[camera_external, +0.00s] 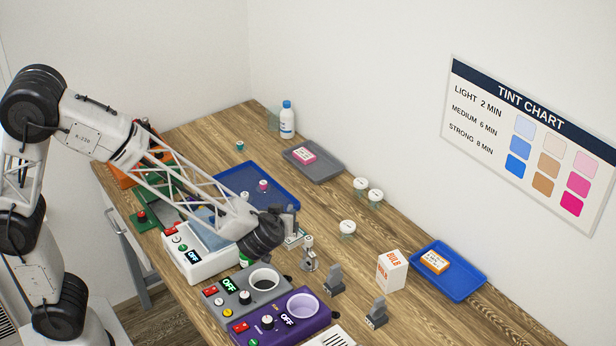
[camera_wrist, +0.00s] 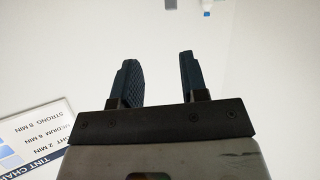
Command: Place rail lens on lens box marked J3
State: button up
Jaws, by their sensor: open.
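My gripper (camera_external: 290,222) is above the middle of the table in the external view, partly merged with things behind it. In the wrist view my gripper (camera_wrist: 158,72) has its two dark fingers apart, with only pale background between them. A pink-and-white box (camera_external: 303,155) lies on a grey tray, and an orange-and-white box (camera_external: 433,262) lies on a blue tray at the right. Their marks are too small to read, so I cannot tell which is J3. I cannot pick out the rail lens for certain. A small metal stand (camera_external: 309,258) is just right of my gripper.
Grey (camera_external: 262,294) and purple (camera_external: 304,320) devices stand at the front, near grey holders (camera_external: 335,281). A white device (camera_external: 200,255) is below my arm. A bulb carton (camera_external: 391,271), white-lidded jars (camera_external: 347,228) and a bottle (camera_external: 287,120) stand farther back. The back right table is partly clear.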

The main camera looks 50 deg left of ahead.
jog(key=s+a+r+m+h, duration=0.4)
jog(key=s+r+m+h, duration=0.2)
jog(key=s+r+h, duration=0.3)
jog(key=s+a+f+m+g, duration=0.1)
jog(key=s+a+g, duration=0.3)
jog(key=s, duration=0.9)
jog(key=s+a+f+m+g+y, duration=0.1)
jog(key=s+a+g, duration=0.3)
jog(key=s+a, duration=0.5)
jog(key=s, duration=0.4)
jog(key=shift+s+a, duration=0.2)
jog(key=shift+a, duration=0.15)
